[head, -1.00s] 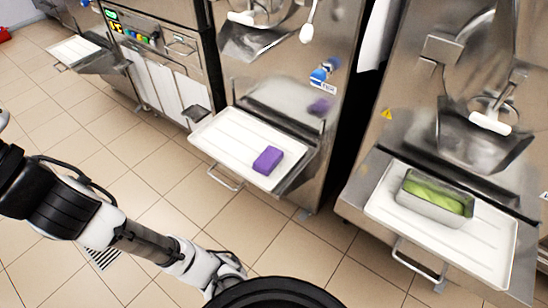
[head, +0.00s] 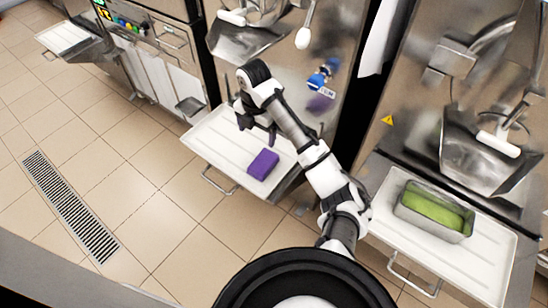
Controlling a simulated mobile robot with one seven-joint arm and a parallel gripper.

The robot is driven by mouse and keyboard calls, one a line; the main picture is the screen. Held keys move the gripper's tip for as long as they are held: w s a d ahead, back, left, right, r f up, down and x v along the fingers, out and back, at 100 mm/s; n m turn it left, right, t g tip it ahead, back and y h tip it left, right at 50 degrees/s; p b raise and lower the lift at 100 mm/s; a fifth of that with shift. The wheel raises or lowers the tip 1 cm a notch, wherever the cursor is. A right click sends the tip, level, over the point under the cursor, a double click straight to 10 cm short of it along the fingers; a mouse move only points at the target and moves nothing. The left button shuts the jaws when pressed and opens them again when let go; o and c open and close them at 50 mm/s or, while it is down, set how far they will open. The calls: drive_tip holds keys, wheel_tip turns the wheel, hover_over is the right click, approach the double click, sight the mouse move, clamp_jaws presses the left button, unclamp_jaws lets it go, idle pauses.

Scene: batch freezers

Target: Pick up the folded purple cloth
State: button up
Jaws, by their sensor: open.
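The folded purple cloth (head: 263,164) is a small thick block lying on the front right part of a white tray (head: 213,146), on the shelf of the middle freezer. My gripper (head: 256,138) is above the same tray, behind and slightly left of the cloth in the picture. Its dark fingers point down and are open, with nothing seen between them. It appears apart from the cloth. My arm comes in from the lower right and covers the right part of the tray.
A metal pan of green ice cream (head: 436,209) stands on the right white tray (head: 480,262), close to my arm. The middle freezer's steel front (head: 290,70) rises behind the tray. Another white tray (head: 62,37) is at far left. The tiled floor (head: 150,170) is clear.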

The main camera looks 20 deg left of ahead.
drive_tip(key=b, duration=0.3)
hover_over(263, 162)
drive_tip(key=f, duration=0.9)
drive_tip(key=shift+w+a, duration=0.1)
drive_tip(key=shift+a, duration=0.1)
drive_tip(key=f+b, duration=0.2)
drive_tip(key=f, duration=0.1)
drive_tip(key=shift+d+f, duration=0.2)
drive_tip(key=shift+f+p, duration=0.35)
drive_tip(key=shift+f, duration=0.45)
drive_tip(key=c, duration=1.1)
drive_tip(key=shift+o, duration=0.2)
drive_tip(key=shift+r, duration=0.1)
wheel_tip(263, 162, up, 20)
drive_tip(key=p, duration=0.5)
drive_tip(key=shift+p, duration=0.4)
